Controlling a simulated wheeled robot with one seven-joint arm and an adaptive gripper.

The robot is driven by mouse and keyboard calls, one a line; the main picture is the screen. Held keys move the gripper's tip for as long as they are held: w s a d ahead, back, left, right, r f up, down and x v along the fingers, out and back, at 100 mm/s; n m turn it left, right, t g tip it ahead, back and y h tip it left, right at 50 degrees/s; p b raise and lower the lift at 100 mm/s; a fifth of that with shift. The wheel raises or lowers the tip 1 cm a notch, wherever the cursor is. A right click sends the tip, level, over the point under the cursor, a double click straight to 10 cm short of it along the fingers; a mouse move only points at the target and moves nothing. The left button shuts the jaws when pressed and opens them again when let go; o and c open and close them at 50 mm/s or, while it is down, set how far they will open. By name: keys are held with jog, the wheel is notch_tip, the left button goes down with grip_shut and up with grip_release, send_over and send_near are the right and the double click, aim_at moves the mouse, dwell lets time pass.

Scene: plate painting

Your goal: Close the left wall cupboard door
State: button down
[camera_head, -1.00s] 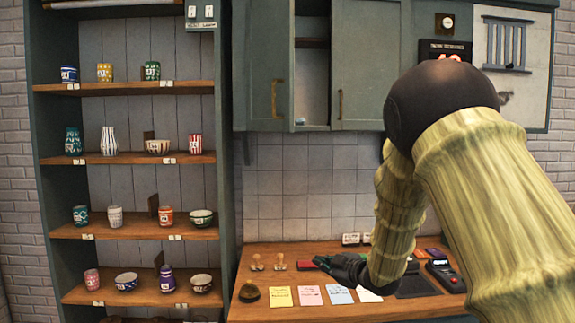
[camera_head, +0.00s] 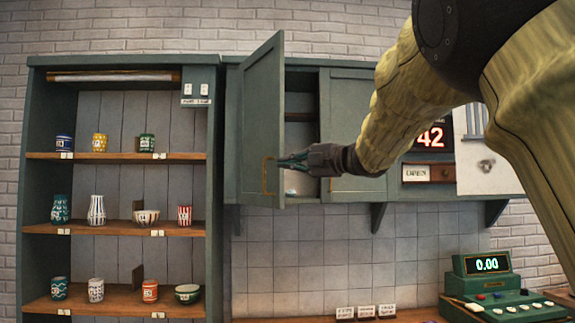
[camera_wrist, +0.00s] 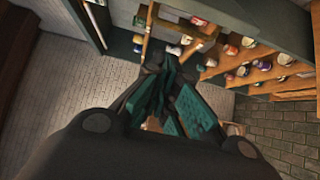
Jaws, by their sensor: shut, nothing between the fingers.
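The left wall cupboard door (camera_head: 260,115) is green and stands ajar, swung outward, with a brass handle (camera_head: 268,176) near its free edge. The dark cupboard interior (camera_head: 301,135) shows in the gap to its right. My gripper (camera_head: 284,161) is shut and empty, with its fingertips at the door's free edge beside the handle. Whether they touch the door I cannot tell. In the wrist view the dark green fingers (camera_wrist: 165,92) point away together, and I cannot make out the door there for certain.
The right cupboard door (camera_head: 350,120) looks shut, partly behind my arm. A tall shelf unit (camera_head: 115,156) with cups and bowls stands at the left. A green cash register (camera_head: 490,280) sits on the counter below right. Tiled wall (camera_head: 300,250) lies clear beneath the cupboard.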

aim_at(265, 166)
jog(key=shift+w+a+p, duration=0.45)
jog(key=shift+w+p, duration=0.35)
jog(key=shift+w, duration=0.5)
jog(key=shift+w+a+p, duration=0.5)
jog(key=shift+w+p, duration=0.35)
jog(key=shift+w, duration=0.45)
jog(key=shift+w+a+p, duration=0.45)
jog(key=shift+w+p, duration=0.35)
jog(key=shift+w, duration=0.5)
jog(key=shift+a, duration=0.15)
jog(key=shift+w+d, duration=0.1)
jog(key=shift+d, duration=0.1)
